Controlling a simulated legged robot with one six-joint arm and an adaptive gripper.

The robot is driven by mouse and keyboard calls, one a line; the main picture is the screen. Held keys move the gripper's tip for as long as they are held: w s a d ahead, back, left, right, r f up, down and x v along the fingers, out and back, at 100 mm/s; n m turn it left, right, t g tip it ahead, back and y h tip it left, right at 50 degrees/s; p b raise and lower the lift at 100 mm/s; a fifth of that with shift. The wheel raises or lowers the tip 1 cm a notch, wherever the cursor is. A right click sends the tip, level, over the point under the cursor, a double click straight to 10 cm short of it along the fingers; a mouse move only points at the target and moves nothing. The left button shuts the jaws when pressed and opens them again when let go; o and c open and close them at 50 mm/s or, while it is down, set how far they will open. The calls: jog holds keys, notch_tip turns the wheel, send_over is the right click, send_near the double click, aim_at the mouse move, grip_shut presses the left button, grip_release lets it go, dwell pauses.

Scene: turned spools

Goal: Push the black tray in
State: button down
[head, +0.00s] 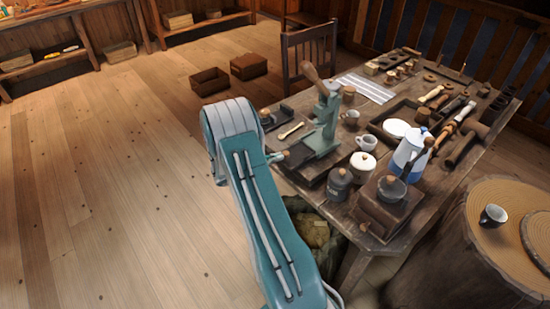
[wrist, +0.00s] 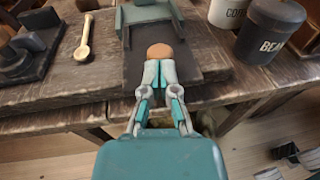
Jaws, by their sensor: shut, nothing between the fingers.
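The black tray (wrist: 207,66) lies flat under a green press in the wrist view, and its near end reaches the table's front edge. It also shows in the head view (head: 311,173) at the foot of the green press (head: 325,135). In the head view my arm hides most of my gripper.
A wooden scoop (wrist: 84,40) lies left of the tray. A dark labelled canister (wrist: 268,30) and a white one (wrist: 228,12) stand to its right. More cups, pots and tools crowd the table (head: 350,222).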

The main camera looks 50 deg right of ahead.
aim_at(295, 152)
jog(key=shift+d, duration=0.1)
jog(key=x, duration=0.3)
jog(key=r+x, duration=0.1)
jog(key=x, duration=0.2)
jog(key=w+x, duration=0.1)
jog(key=x, duration=0.2)
jog(key=shift+w+d+r, duration=0.1)
jog(key=shift+d+r, duration=0.1)
jog(key=shift+d, duration=0.2)
jog(key=shift+a, duration=0.1)
jog(key=shift+w+a+r, duration=0.1)
jog(key=shift+w+a, duration=0.15)
jog(key=shift+a, duration=0.2)
jog(key=v, duration=1.3)
